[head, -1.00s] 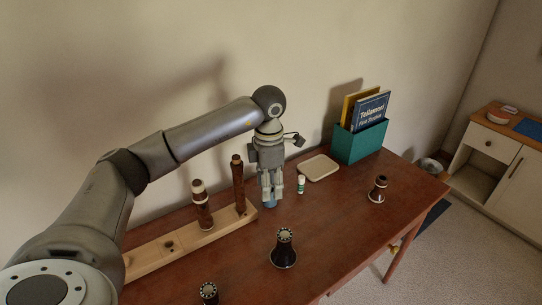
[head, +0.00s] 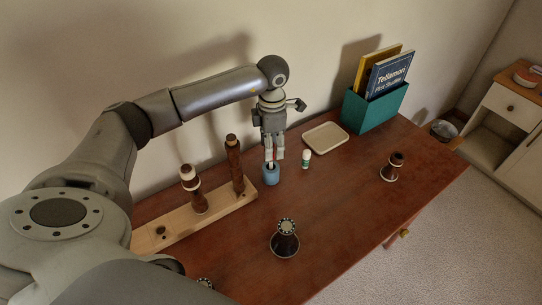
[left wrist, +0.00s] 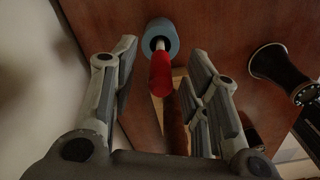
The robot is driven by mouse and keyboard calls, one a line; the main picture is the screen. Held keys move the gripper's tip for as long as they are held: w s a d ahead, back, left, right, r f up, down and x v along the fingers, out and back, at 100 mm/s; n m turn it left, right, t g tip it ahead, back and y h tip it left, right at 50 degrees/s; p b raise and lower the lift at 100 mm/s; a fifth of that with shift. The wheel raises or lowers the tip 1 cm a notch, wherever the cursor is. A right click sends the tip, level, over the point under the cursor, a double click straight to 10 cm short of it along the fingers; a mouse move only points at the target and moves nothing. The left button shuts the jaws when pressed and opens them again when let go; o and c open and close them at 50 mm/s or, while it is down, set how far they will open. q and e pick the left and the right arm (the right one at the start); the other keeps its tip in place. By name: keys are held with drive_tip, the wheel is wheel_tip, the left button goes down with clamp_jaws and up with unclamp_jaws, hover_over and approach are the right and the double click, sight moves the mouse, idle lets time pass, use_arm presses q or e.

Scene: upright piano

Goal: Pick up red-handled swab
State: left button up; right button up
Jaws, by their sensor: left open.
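The red-handled swab (left wrist: 160,75) stands in a small blue cup (head: 271,175), handle up. The cup also shows in the left wrist view (left wrist: 161,36). My left gripper (head: 274,157) points down just above the cup, with its fingers open on either side of the red handle. In the left wrist view the handle lies between the open fingers (left wrist: 163,58), with gaps visible on both sides. In the head view only a bit of red shows between the fingers. The swab's lower end is hidden in the cup. My right gripper is out of view.
A small white-capped bottle (head: 306,159) and a cream tray (head: 326,138) are right of the cup. A wooden stand (head: 217,208) with dark upright pieces is to its left. A green book box (head: 376,107) stands behind. Dark flared pieces (head: 285,240) stand in front.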

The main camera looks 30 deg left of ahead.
sight(271, 162)
use_arm(q)
wheel_tip(271, 162, down, 4)
drive_tip(key=shift+s+r+p, duration=0.15)
drive_tip(key=shift+p, duration=0.35)
drive_tip(key=shift+f, duration=0.2)
drive_tip(key=shift+c, duration=0.4)
drive_tip(key=c, duration=0.7)
clamp_jaws()
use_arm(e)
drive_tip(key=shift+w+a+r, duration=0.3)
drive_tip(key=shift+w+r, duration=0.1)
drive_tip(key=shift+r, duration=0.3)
